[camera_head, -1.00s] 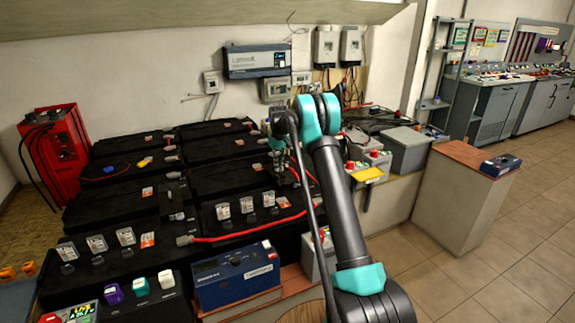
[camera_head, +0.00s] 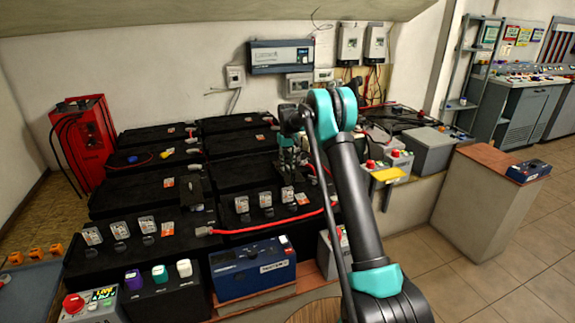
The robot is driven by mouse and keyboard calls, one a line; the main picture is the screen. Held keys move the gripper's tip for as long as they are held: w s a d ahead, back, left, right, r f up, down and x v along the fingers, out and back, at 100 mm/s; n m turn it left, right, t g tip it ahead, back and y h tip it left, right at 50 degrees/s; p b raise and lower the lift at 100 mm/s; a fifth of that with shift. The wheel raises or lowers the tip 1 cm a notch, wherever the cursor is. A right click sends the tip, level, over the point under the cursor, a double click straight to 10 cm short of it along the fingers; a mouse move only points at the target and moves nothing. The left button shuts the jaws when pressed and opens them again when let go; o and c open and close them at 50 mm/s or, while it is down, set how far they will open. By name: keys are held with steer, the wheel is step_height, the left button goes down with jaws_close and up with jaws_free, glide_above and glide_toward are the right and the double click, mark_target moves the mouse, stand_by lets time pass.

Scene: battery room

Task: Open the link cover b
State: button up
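No label for link cover b is readable, so I cannot tell for certain which part it is. A small black cover-like piece (camera_head: 196,186) lies across the gap between the black batteries (camera_head: 135,203), left of my gripper. My gripper (camera_head: 287,160) points down over the right-hand batteries, partly hidden by my arm and dark against them. Its fingers are too small and dark to tell whether they are open or shut. I cannot tell whether it touches anything.
A red cable (camera_head: 270,228) runs across the front batteries. A blue device (camera_head: 252,270) stands at the front. A red charger (camera_head: 85,140) stands at the left. Grey boxes (camera_head: 426,150) and a wood-topped cabinet (camera_head: 485,200) are at the right, with open floor beside it.

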mark_target(287, 166)
step_height(287, 166, up, 12)
stand_by(0.6)
